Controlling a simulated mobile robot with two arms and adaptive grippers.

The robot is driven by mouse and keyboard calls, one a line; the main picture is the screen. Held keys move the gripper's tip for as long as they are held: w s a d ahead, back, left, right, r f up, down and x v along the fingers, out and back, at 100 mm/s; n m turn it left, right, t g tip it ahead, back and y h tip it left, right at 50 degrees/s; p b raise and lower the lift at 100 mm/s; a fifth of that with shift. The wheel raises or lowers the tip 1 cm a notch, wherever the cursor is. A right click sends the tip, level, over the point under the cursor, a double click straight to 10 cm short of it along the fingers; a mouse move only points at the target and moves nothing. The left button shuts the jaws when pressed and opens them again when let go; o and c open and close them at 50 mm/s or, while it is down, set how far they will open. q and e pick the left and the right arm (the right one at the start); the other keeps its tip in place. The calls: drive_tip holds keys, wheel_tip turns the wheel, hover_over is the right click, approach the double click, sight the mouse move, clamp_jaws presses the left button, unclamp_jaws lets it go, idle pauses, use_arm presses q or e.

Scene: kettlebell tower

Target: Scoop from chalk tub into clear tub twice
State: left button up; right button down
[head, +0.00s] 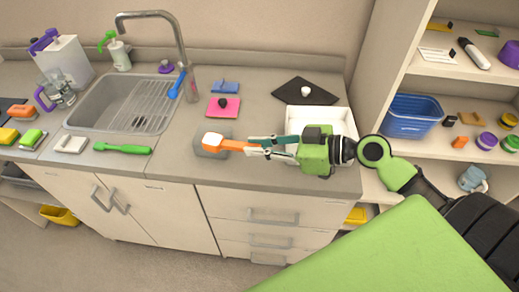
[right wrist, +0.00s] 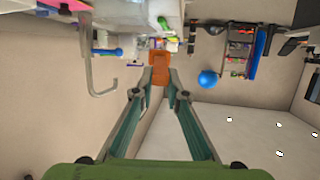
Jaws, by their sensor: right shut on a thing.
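My right gripper (head: 254,147) is shut on the handle of an orange scoop (head: 236,146) above the counter. The scoop's head has a white patch in it, perhaps chalk, and lies over or in a small grey tub (head: 200,151); I cannot tell which. The scoop also shows between the fingers in the right wrist view (right wrist: 160,72). An open white box (head: 344,115) stands partly behind my right gripper, so its contents are mostly hidden. I cannot tell which container is the chalk tub or the clear tub. My left gripper is out of view.
A sink (head: 120,105) is on the left, with a green brush (head: 122,149) in front. A pink pad (head: 232,107) and a dark mat (head: 285,90) lie behind the scoop. Shelves (head: 455,95) stand at right.

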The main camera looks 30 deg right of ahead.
use_arm(q)
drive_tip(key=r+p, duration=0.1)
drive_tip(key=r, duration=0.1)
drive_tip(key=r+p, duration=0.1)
drive_tip(key=p, duration=0.1)
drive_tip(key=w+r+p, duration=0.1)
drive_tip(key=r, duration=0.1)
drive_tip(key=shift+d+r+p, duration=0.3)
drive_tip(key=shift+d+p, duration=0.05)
use_arm(e)
drive_tip(key=w+f+m+t+h, duration=0.1)
drive_tip(key=w+m+t+h, duration=0.1)
drive_tip(key=w, duration=0.6)
drive_tip(key=shift+a+f+m+h, duration=0.15)
drive_tip(key=shift+a+m+h, duration=0.05)
drive_tip(key=shift+m+h, duration=0.35)
